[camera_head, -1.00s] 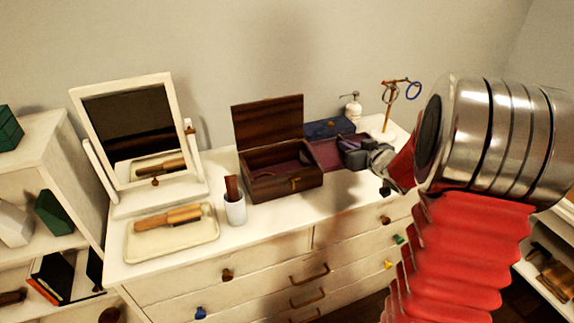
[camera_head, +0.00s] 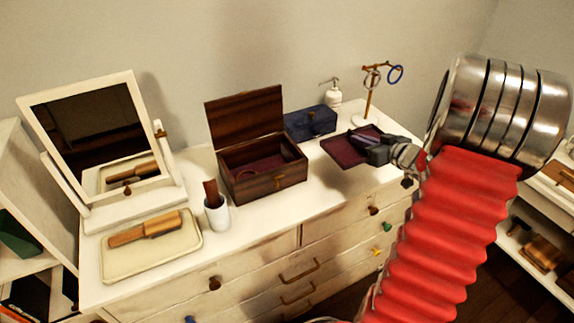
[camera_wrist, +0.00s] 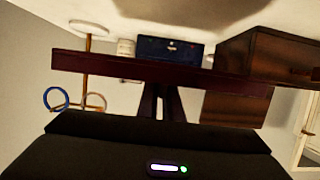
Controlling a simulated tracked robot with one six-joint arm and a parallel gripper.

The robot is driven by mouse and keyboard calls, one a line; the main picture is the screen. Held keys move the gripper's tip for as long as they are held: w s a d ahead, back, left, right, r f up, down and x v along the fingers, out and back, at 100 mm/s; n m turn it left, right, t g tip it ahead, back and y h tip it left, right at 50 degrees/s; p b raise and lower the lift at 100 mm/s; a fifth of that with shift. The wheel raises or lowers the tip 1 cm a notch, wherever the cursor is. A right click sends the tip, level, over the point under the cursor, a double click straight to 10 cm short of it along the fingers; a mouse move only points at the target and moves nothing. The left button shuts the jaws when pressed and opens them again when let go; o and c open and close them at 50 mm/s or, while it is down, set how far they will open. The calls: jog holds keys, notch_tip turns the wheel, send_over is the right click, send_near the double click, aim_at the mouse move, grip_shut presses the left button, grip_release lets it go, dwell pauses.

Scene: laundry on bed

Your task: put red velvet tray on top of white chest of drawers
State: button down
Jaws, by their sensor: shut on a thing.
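The red velvet tray (camera_head: 347,149) is dark red and shallow. My gripper (camera_head: 372,146) is shut on its near right side. In the head view it shows over the right part of the white chest of drawers (camera_head: 262,205); I cannot tell whether it touches the top. In the wrist view the tray (camera_wrist: 110,64) is seen edge-on as a dark red band across the picture, and the gripper (camera_wrist: 160,103) reaches its edge.
A dark blue box (camera_head: 310,123), white pump bottle (camera_head: 333,97) and ring stand (camera_head: 369,95) are behind the tray. An open wooden box (camera_head: 262,180) is to its left. A cup (camera_head: 216,214), brush on a cream tray (camera_head: 150,262) and mirror (camera_head: 90,130) stand farther left.

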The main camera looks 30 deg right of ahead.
send_over(354, 171)
jog(key=shift+f, duration=3.1)
jog(key=shift+f, duration=0.1)
jog(key=shift+f, duration=1.75)
jog(key=shift+f, duration=0.1)
jog(key=c, duration=1.9)
grip_release()
jog(key=v, duration=1.2)
